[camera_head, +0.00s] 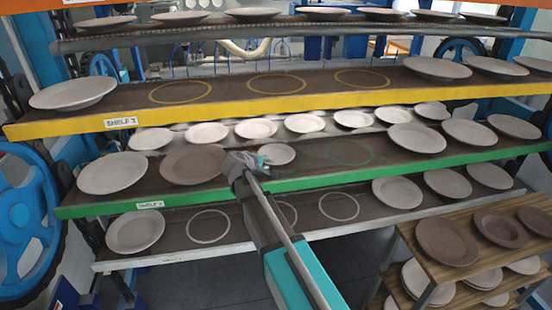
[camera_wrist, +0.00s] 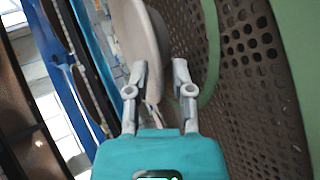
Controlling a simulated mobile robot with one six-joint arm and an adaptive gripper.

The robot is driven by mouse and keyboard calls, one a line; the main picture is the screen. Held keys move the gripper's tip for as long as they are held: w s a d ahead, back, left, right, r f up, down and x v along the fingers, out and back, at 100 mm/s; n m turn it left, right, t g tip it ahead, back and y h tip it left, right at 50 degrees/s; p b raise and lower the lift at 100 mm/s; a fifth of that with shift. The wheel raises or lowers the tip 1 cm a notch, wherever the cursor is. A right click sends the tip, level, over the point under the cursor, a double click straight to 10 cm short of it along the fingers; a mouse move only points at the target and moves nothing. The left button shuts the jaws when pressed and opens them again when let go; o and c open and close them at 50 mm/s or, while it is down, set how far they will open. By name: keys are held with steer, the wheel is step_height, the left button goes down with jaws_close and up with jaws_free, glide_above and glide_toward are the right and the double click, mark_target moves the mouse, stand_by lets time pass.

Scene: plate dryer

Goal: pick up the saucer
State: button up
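The saucer, a small pale dish (camera_head: 277,154), is on the green-edged shelf in the head view, just right of my gripper (camera_head: 243,163). In the wrist view the saucer (camera_wrist: 143,38) shows nearly edge-on, its rim reaching down between the fingers. My gripper (camera_wrist: 160,68) is open there, with one finger on each face side of the rim. A gap shows between the fingers and I cannot make out firm contact. The saucer's underside and its contact with the shelf are mostly hidden.
A brown plate (camera_head: 195,164) lies close left of my gripper on the green-edged shelf (camera_head: 480,160). An empty green ring (camera_head: 350,152) is to the right. The yellow-edged shelf (camera_head: 228,108) hangs above. A wooden rack (camera_head: 435,268) with plates stands lower right.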

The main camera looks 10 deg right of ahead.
jaws_close()
steer(key=shift+r, duration=0.2)
stand_by(0.6)
step_height(320, 180, up, 2)
steer(key=p, duration=0.2)
steer(key=shift+r+p, duration=0.1)
steer(key=shift+p, duration=0.2)
steer(key=s+r+p, duration=1)
steer(key=s, duration=0.4)
steer(key=shift+r, duration=0.2)
steer(key=shift+a, duration=0.1)
